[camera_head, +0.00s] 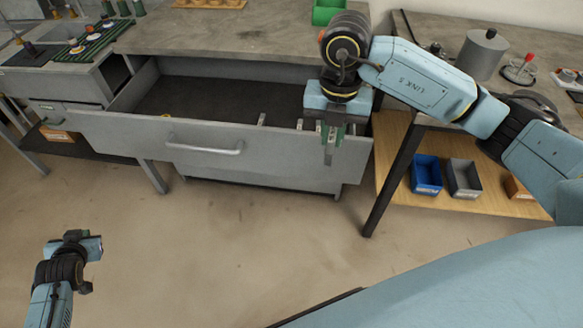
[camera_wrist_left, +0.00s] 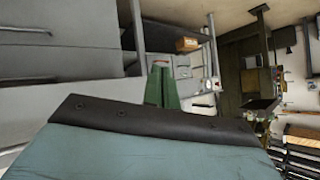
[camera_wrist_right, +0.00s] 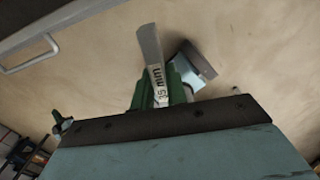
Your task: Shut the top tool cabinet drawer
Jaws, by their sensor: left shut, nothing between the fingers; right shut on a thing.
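The grey drawer (camera_head: 275,152) of the tool cabinet is pulled open in the head view, its dark inside showing. Its bar handle (camera_head: 205,150) is on the front panel, with no gripper on it. My right gripper (camera_head: 335,138) is over the right end of the drawer front. It is shut on a grey flat piece (camera_wrist_right: 151,50) with a label ending in "mm", seen in the right wrist view. Whether it touches the drawer is unclear. My left gripper (camera_head: 80,243) is low at the left, away from the drawer; its green fingers (camera_wrist_left: 162,88) are shut and empty.
A worktop (camera_head: 230,38) lies above the drawer. At right, a table's lower shelf holds a blue bin (camera_head: 426,173) and a grey bin (camera_head: 464,178). A table leg (camera_head: 393,178) stands right of the drawer. The floor (camera_head: 210,235) in front is clear.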

